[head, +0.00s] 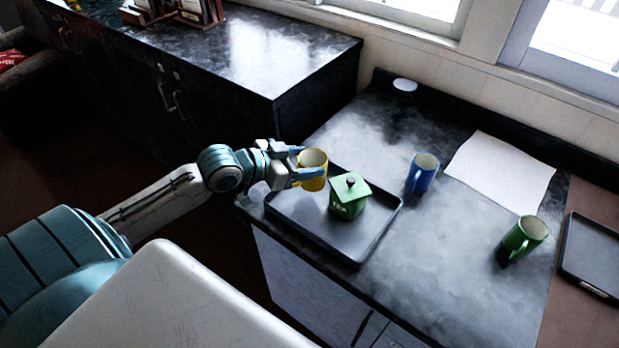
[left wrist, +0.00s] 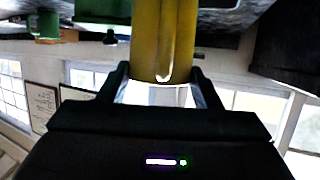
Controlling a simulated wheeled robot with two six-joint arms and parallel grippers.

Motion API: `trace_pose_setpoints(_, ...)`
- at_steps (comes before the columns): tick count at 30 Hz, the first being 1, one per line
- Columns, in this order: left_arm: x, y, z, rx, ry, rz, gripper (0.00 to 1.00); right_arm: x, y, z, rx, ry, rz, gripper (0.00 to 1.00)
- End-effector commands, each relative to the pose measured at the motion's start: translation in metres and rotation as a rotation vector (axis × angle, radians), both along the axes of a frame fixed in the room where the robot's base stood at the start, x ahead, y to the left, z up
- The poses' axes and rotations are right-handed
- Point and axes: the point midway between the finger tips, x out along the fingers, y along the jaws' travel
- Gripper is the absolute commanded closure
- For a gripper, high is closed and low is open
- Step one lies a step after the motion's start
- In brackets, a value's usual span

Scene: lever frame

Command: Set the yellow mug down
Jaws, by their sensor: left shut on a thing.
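The yellow mug (head: 314,168) is held by my left gripper (head: 309,173) at the left part of the dark tray (head: 345,245). The gripper is shut on it, with a finger on each side. In the left wrist view the yellow mug (left wrist: 162,40) stands between the two fingertips (left wrist: 160,85). I cannot tell whether the mug's base touches the tray or hangs above it. My right gripper is not in view.
A green lidded canister (head: 348,197) stands on the tray just right of the mug. A blue mug (head: 422,173), a green mug (head: 525,238) and a white sheet (head: 500,172) are farther right. The counter (head: 430,270) between them is clear.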

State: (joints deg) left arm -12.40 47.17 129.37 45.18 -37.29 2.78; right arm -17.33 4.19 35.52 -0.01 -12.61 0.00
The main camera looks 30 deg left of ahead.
Motion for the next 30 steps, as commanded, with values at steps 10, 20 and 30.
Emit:
trace_pose_setpoints(10,0.000,0.000,-0.041,-0.005,0.001,0.002,0.71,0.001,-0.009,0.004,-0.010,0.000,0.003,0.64)
trace_pose_setpoints(20,0.000,0.000,-0.048,0.000,-0.001,0.000,0.71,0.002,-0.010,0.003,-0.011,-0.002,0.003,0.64)
trace_pose_setpoints(30,0.000,0.000,-0.050,0.001,0.000,0.000,0.20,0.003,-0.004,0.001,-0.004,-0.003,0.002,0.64)
